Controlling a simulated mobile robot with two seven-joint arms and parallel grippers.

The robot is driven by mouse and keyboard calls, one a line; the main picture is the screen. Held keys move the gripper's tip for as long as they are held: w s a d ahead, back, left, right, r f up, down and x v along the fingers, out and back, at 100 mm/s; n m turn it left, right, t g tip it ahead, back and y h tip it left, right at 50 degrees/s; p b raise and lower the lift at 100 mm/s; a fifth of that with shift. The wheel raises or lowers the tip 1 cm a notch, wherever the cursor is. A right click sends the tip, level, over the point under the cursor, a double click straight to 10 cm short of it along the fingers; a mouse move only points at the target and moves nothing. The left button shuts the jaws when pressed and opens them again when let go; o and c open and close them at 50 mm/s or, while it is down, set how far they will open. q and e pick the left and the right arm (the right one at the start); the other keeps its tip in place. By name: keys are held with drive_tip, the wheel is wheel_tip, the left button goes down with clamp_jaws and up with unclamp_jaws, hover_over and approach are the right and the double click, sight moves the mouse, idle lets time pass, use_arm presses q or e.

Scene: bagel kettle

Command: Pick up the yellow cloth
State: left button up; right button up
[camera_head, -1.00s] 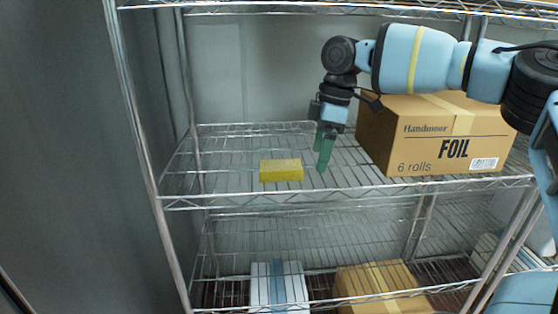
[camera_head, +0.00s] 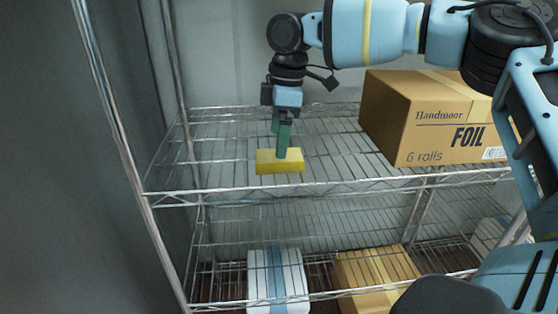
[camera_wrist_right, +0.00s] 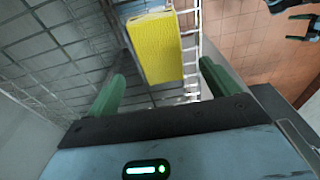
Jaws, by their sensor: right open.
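The yellow cloth (camera_head: 268,163) is a small folded block lying on the upper wire shelf near its front edge. In the right wrist view the cloth (camera_wrist_right: 155,48) lies beyond the fingertips, between the two green fingers in the picture. My right gripper (camera_head: 281,148) points down just above and behind the cloth, and one green finger overlaps it in the head view. The right gripper (camera_wrist_right: 160,82) is open with nothing between its fingers. Whether a finger touches the cloth I cannot tell. My left gripper is not clearly seen in the head view.
A cardboard foil box (camera_head: 425,125) stands on the upper shelf (camera_head: 215,150) to the right of the cloth. A lower shelf holds a white and blue pack (camera_head: 277,280) and another cardboard box (camera_head: 375,275). A metal post (camera_head: 110,120) stands at the left. The shelf around the cloth is clear.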

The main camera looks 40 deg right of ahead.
sight(279, 161)
drive_tip(key=shift+s+f, duration=0.15)
drive_tip(key=shift+f, duration=0.3)
wheel_tip(279, 161, down, 3)
drive_tip(key=shift+d+f+p, duration=0.1)
drive_tip(key=shift+f+p, duration=0.1)
drive_tip(key=shift+p, duration=0.1)
drive_tip(key=shift+f, duration=0.4)
drive_tip(key=c, duration=1.1)
drive_tip(key=shift+o, duration=0.2)
